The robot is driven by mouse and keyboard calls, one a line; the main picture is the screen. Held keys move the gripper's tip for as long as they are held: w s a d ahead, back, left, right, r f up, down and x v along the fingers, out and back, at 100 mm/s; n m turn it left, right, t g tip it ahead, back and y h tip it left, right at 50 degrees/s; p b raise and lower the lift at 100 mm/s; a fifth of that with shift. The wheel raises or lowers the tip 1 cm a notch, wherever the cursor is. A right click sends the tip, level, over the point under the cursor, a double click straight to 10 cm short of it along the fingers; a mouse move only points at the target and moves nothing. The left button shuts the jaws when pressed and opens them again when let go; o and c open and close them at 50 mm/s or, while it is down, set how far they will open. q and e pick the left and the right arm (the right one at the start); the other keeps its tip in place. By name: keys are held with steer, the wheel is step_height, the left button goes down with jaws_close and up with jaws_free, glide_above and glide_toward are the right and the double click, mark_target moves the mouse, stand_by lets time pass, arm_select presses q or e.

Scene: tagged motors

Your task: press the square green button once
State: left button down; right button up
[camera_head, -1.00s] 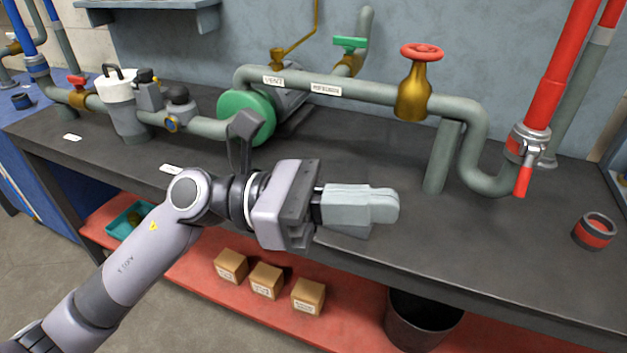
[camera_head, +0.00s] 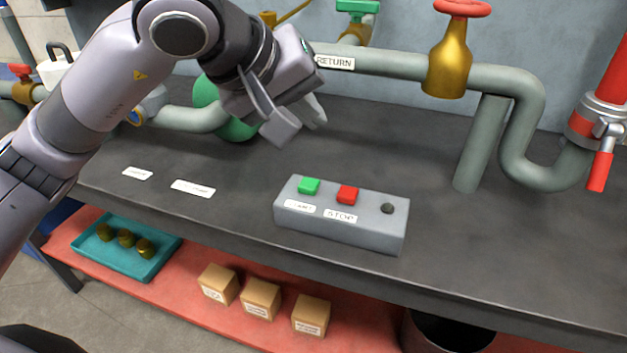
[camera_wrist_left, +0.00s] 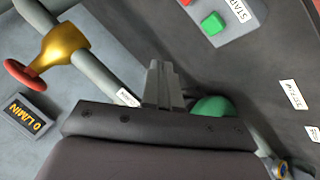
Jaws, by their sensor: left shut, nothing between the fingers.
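The square green button (camera_head: 309,186) sits on the left of a grey control box (camera_head: 341,228) on the dark bench, above a label that seems to read START. A square red button (camera_head: 347,195) is to its right, above a STOP label. The green button also shows at the top of the left wrist view (camera_wrist_left: 212,23). My left gripper (camera_head: 316,112) is behind and above the box, apart from the button, with its fingers closed and empty. Its fingers also show in the left wrist view (camera_wrist_left: 162,80). My right gripper is not in view.
Grey pipes (camera_head: 390,64) with a brass valve (camera_head: 447,62) run along the back. A green round housing (camera_head: 215,100) is partly hidden by my left arm. Cardboard boxes (camera_head: 260,298) and a teal tray (camera_head: 120,262) are on the red lower shelf. The bench right of the box is clear.

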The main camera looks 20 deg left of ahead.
arm_select(q)
steer(key=shift+w+a+r+y, duration=0.3)
steer(key=shift+w+a, duration=0.05)
steer(key=shift+a, duration=0.15)
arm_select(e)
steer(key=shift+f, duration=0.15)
arm_select(q)
steer(key=b, duration=0.3)
glide_above(303, 185)
step_height(303, 185, down, 5)
steer(key=shift+s+d+r, duration=0.1)
step_height(303, 185, down, 3)
steer(key=shift+b, duration=1.2)
steer(key=shift+f+b, duration=0.5)
steer(key=shift+f, duration=0.05)
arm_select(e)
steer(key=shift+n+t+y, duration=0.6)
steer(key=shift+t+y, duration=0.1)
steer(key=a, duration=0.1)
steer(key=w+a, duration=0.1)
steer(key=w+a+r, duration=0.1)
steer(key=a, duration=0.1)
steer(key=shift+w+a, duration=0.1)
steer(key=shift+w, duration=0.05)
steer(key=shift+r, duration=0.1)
